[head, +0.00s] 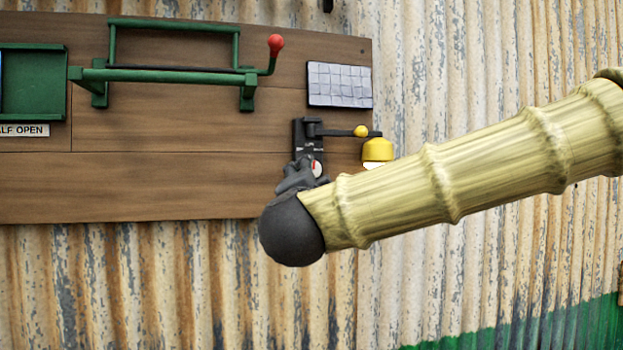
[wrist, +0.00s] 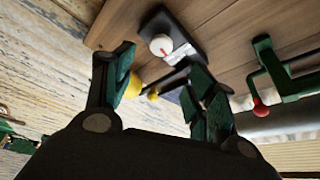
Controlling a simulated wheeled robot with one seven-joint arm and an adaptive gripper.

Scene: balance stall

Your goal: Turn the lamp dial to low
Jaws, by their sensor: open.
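The lamp dial (head: 317,168) is a small white disc with a red mark on a dark plate (head: 306,136). The plate's lettering is too small to read. In the wrist view the dial (wrist: 161,45) shows whole, its red mark pointing toward the lower right of its face. The lamp (head: 377,150) has a yellow shade on a dark arm with a yellow ball. My gripper (head: 301,176) is in front of the plate's lower end and partly hides it. In the wrist view its fingers (wrist: 161,68) are spread apart with nothing between them; the dial appears beyond them, apart.
A green crank bar with a red knob (head: 276,43) juts from the wooden board (head: 180,185) at upper left. A grey gridded panel (head: 339,85) is above the lamp. A green tray (head: 35,85) is at far left. Corrugated wall (head: 480,260) lies behind.

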